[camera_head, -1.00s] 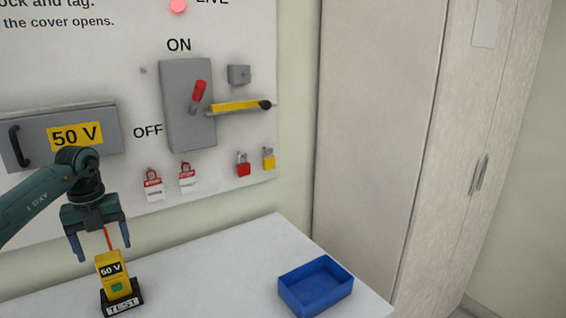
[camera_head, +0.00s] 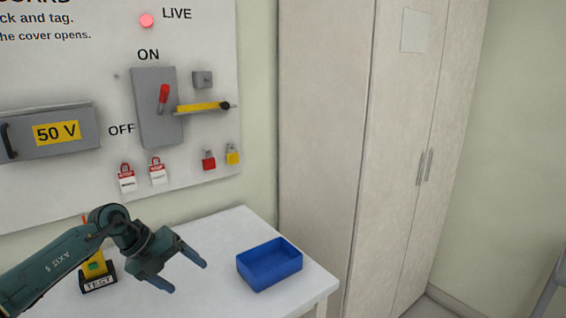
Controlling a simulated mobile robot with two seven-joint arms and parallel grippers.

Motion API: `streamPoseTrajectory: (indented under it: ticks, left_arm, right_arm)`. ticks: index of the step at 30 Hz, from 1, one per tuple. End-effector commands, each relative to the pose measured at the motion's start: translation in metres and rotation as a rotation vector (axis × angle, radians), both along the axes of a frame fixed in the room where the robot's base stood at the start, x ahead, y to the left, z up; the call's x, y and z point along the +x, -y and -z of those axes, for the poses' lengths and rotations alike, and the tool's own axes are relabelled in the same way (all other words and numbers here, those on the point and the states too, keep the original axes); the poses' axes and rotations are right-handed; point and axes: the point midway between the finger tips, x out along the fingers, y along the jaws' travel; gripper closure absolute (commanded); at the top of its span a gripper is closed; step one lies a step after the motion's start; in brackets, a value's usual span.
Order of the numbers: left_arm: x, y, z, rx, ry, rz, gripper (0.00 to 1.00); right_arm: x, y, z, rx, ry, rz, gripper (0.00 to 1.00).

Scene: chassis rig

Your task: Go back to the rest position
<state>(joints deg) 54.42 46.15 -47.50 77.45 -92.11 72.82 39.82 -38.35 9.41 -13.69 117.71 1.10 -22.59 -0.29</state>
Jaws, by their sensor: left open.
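My left gripper (camera_head: 188,272) is open and empty. It hangs over the white table, between the yellow tester and the blue bin. The arm comes in from the lower left and hides part of the tester. The yellow tester (camera_head: 95,265) stands upright in its black TEST holder (camera_head: 98,283) on the table. A red probe tip sticks up above the tester. My right gripper is not in view.
A blue bin (camera_head: 268,280) sits on the table (camera_head: 226,222) near its right edge. The wall panel carries a grey switch box (camera_head: 157,125) with its red handle (camera_head: 163,97) up, a yellow lever, red tags and padlocks. A tall cabinet (camera_head: 320,140) stands at the right.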

Motion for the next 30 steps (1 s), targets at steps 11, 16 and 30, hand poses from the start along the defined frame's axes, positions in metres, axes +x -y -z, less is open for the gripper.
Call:
streamPoseTrajectory:
  ticks: [11, 16, 30]
  left_arm:
    - [-0.031, 0.176, -0.070, -1.025, 0.329, -0.275, 0.24]
    - [-0.039, 0.144, -0.077, -1.309, 0.322, -0.739, 0.24]
    - [-0.187, 0.040, 0.087, -1.033, -0.247, -2.060, 0.24]
  right_arm:
    - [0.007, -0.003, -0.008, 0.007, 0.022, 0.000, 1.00]
    - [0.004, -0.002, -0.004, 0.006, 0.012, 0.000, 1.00]
    - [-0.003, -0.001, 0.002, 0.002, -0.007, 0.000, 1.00]
